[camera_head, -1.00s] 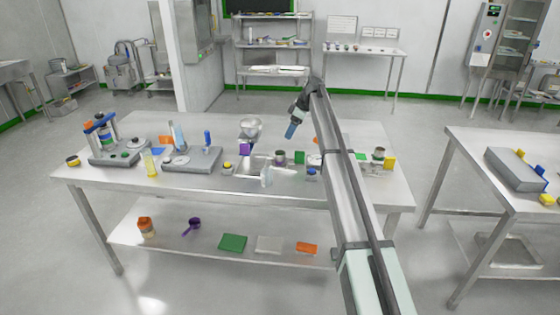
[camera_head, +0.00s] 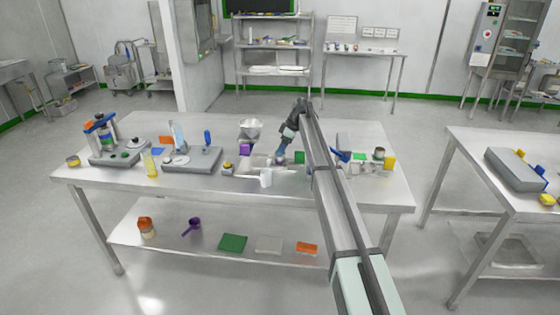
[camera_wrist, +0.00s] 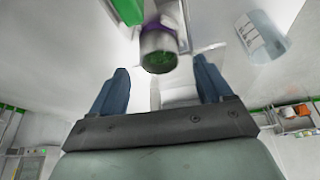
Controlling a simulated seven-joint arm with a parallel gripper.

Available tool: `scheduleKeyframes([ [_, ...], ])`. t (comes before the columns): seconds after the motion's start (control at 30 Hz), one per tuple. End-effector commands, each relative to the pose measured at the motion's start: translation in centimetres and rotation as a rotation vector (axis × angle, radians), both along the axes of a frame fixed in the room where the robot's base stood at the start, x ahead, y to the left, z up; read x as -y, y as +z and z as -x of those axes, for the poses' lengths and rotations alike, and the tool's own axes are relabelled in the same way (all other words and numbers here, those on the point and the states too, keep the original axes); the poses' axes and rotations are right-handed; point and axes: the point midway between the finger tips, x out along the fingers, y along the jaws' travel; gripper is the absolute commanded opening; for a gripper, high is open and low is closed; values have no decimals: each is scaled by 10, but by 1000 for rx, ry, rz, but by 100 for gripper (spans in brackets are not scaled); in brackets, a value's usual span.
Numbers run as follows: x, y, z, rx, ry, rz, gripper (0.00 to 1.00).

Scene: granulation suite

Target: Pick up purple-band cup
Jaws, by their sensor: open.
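The purple-band cup (camera_wrist: 160,48) shows in the wrist view as a small grey cup with a purple band and green contents. It is at the top middle, in line with the gap between my fingers. My gripper (camera_wrist: 160,78) is open, with one blue finger on each side of that gap. Neither finger appears to touch the cup.
A metal bowl (camera_head: 250,128) is behind.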

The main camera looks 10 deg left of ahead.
Motion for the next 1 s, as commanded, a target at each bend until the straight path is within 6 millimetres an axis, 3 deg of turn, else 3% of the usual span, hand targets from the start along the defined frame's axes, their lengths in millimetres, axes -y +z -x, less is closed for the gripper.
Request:
scheduleKeyframes([
  [0.3,-13,-36,-2,-1,0,0,79],
  [0.53,-14,-38,-2,0,0,0,79],
  [1.0,-14,-37,-2,0,0,0,35],
])
